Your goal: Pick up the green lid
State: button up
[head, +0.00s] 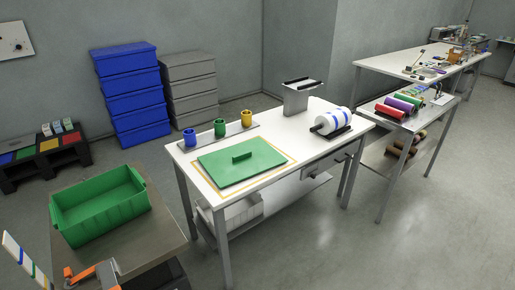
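The green lid (219,167) is a flat rectangular plate with a raised bar handle (242,156) in its middle. It lies flat on the white table (318,153) in the centre of the head view, inside a yellow outline (283,171). Nothing covers it. An open, empty-looking green bin (98,222) stands apart from it on a brown-grey table at the lower left. I cannot make out my gripper in the head view.
Blue, green (219,128) and yellow cups stand behind the lid. A striped roll (333,121) and a grey stand (296,98) are to its right. Orange and grey parts (88,275) show at the bottom left. The floor (310,240) in front is clear.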

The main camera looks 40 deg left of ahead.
aim_at(227, 166)
jog(key=u, duration=0.35)
jog(key=i, duration=1.55)
jog(key=u, duration=1.7)
jog(key=i, duration=0.9)
jog(key=u, duration=1.2)
jog(key=i, duration=0.45)
jog(key=u, duration=0.25)
